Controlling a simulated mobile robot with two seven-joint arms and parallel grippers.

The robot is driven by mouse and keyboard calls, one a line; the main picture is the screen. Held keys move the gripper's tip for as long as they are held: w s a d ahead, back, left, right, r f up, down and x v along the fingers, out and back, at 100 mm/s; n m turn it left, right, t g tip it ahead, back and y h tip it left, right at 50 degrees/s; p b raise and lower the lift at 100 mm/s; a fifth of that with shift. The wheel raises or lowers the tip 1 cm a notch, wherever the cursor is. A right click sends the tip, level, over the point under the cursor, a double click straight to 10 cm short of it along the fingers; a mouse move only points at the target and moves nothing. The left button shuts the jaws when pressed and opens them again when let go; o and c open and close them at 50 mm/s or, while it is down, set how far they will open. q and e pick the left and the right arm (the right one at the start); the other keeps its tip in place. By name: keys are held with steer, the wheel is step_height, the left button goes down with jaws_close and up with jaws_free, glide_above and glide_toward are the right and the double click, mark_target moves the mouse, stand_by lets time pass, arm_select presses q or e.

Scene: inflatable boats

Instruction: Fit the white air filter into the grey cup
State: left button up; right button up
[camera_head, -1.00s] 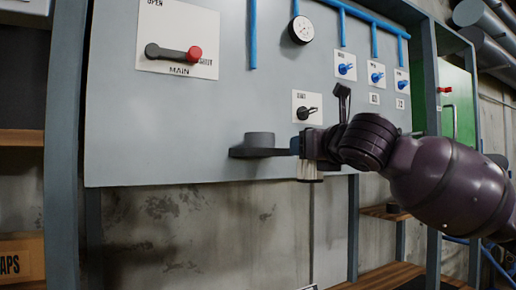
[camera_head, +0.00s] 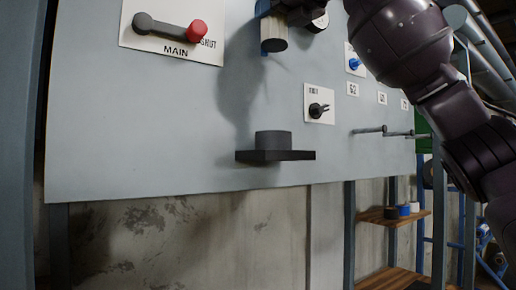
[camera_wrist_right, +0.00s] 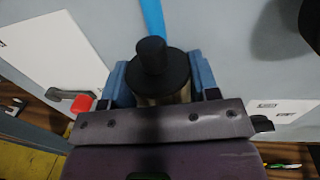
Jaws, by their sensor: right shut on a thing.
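The white air filter (camera_head: 273,32) is a pale ribbed cylinder in the head view's top middle. My right gripper (camera_head: 272,20) is shut on it and holds it upright, high above the cup. In the right wrist view, the blue fingertips of my right gripper (camera_wrist_right: 160,82) sit on both sides of a round black cap with a knob (camera_wrist_right: 151,56); the pale body below is mostly hidden. The grey cup (camera_head: 273,140) stands on a small dark shelf (camera_head: 275,156) fixed to the panel. Its inside is hidden. My left gripper is not in view.
The grey panel (camera_head: 150,130) stands behind the cup. It carries the MAIN lever with a red end (camera_head: 197,33) and a black knob on a white plate (camera_head: 318,109). The space between filter and cup looks clear. A wooden shelf (camera_head: 395,216) is at lower right.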

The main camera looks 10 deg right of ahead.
steer(key=shift+w+a+r, duration=0.15)
steer(key=shift+r, duration=0.05)
steer(key=shift+w+a+f, duration=0.1)
steer(key=shift+w+f, duration=0.05)
steer(key=shift+f, duration=0.05)
step_height(320, 180, down, 15)
steer(key=shift+f, duration=2.25)
steer(key=shift+f, duration=0.3)
steer(key=o, duration=0.9)
steer(key=shift+o, duration=0.2)
